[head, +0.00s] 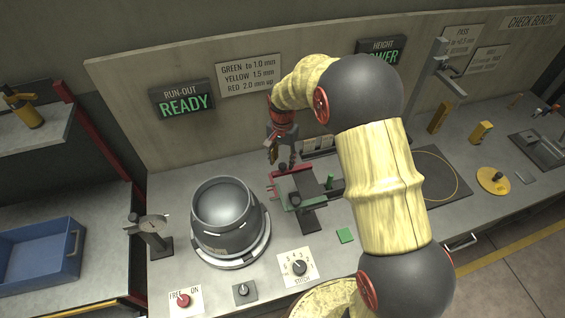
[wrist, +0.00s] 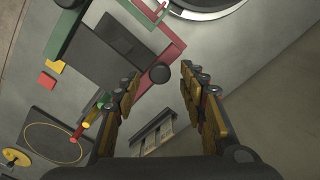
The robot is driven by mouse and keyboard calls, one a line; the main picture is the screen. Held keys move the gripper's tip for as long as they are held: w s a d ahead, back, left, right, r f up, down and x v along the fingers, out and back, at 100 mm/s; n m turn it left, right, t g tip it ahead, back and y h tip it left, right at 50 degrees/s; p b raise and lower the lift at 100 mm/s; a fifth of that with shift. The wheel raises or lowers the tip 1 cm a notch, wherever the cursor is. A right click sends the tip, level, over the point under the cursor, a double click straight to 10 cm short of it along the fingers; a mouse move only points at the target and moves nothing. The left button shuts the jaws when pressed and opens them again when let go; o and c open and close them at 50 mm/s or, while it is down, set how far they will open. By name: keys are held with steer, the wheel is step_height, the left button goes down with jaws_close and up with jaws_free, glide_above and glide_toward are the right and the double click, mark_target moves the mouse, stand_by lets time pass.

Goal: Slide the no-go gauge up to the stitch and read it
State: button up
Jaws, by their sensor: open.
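A red bracket-shaped gauge (head: 273,183) lies at the dark block (head: 302,187) right of the cylinder; it also shows in the wrist view (wrist: 174,50). A green bracket (head: 318,202) lies along the block's near side. No label shows which is the no-go gauge. The dark, dome-topped cylinder (head: 228,220) stands on a round pale base; I cannot make out the stitch. My gripper (wrist: 167,76) is open and empty above the red gauge. A black round knob (wrist: 160,73) by the red gauge appears between its fingertips; I see no contact. In the head view, my gripper (head: 277,160) is small and dark.
A dial indicator on a stand (head: 152,236) is left of the cylinder. A STITCH dial (head: 298,267) and a red button (head: 183,299) sit at the front. The run-out display (head: 182,101) reads READY. A slotted rack (wrist: 153,133) lies beside the gripper in the wrist view.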

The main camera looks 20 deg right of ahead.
steer(key=shift+f, duration=0.95)
steer(key=shift+c, duration=1.3)
steer(key=c, duration=0.7)
jaws_close()
